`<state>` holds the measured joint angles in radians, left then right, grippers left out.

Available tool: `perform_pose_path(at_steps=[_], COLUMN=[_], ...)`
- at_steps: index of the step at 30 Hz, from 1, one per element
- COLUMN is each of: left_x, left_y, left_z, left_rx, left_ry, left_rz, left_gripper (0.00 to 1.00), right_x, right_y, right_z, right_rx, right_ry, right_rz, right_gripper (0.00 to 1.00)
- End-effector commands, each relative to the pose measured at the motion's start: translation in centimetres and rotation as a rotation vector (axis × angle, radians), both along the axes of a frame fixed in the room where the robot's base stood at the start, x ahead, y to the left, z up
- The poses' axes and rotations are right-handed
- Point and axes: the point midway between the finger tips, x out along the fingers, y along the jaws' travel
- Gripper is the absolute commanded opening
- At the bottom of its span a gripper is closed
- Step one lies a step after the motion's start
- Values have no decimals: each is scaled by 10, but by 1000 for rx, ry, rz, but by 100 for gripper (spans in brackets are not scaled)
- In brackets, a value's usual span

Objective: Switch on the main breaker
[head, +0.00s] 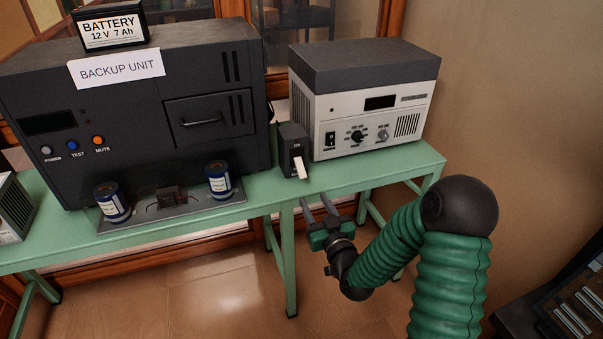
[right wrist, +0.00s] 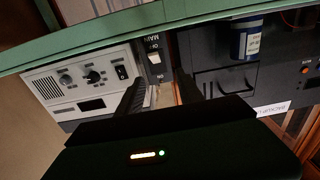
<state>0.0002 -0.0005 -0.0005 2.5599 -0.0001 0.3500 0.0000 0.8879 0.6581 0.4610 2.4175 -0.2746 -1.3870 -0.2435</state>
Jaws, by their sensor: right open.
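The main breaker (head: 291,142) is a small black box on the green table, between the dark backup unit and the white power supply. Its white lever (head: 299,167) points down, at the end away from the ON mark. In the right wrist view the picture is upside down, and the breaker (right wrist: 155,72) with its lever (right wrist: 155,57) and MAIN label shows beyond the fingers. My right gripper (head: 316,204) is open and empty, in front of the table edge, below and a little right of the lever, not touching it. My left gripper is out of view.
The backup unit (head: 130,105) carries a battery (head: 109,27) on top. Two blue cylinders (head: 219,180) stand on a metal plate before it. The white power supply (head: 365,100) stands close right of the breaker. The green table's front edge (head: 330,190) lies near my right gripper.

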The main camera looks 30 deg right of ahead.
Motion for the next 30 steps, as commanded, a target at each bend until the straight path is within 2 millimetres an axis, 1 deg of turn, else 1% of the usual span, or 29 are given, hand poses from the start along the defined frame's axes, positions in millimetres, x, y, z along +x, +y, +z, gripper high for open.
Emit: perform_pose_path(at_steps=[1,4,9,12,15,18,20,27,29,30], left_x=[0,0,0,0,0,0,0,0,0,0], left_y=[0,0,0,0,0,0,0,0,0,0], left_z=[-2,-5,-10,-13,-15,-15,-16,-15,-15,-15], left_rx=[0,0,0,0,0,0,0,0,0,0], left_ry=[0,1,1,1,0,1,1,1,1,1], left_rz=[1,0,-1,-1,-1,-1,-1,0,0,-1], left_gripper=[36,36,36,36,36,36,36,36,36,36], right_x=[12,39,82,105,122,133,136,137,137,137], right_y=[-6,-19,-33,-35,-38,-38,-39,-43,-44,-44], right_z=[-2,-6,-8,-7,-5,-4,-3,-5,-5,-5], right_rx=[2,10,15,12,10,8,8,12,12,12], right_ry=[-3,-1,-2,-1,0,1,1,2,2,2], right_rz=[-1,-3,-4,-1,-3,-1,-1,-2,-2,-2], right_gripper=[44,44,44,44,44,44,44,44,37,32])
